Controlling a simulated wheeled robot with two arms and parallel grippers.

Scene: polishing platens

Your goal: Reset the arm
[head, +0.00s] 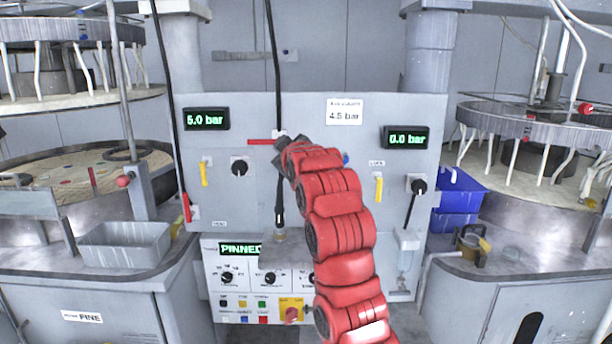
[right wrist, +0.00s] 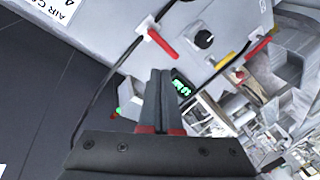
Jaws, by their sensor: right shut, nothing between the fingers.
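My right arm, red and jointed, rises from the bottom of the head view in front of the grey control panel (head: 330,115). Its dark gripper (head: 281,147) is at the arm's upper end, in front of the panel's middle and partly hidden by the wrist. In the right wrist view the two dark fingers of this gripper (right wrist: 160,75) lie together with nothing between them. A red lever (right wrist: 162,43) and a black knob (right wrist: 204,39) show beyond the fingertips. I cannot tell whether the gripper touches the panel. My left gripper is in neither view.
Displays read 5.0 bar (head: 206,119) and 0.0 bar (head: 406,137); a lower one reads PINNED (head: 239,249). A black cable hangs by the gripper. Platen machines stand at both sides, with a grey tray (head: 124,246) left and blue bins (head: 458,196) right.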

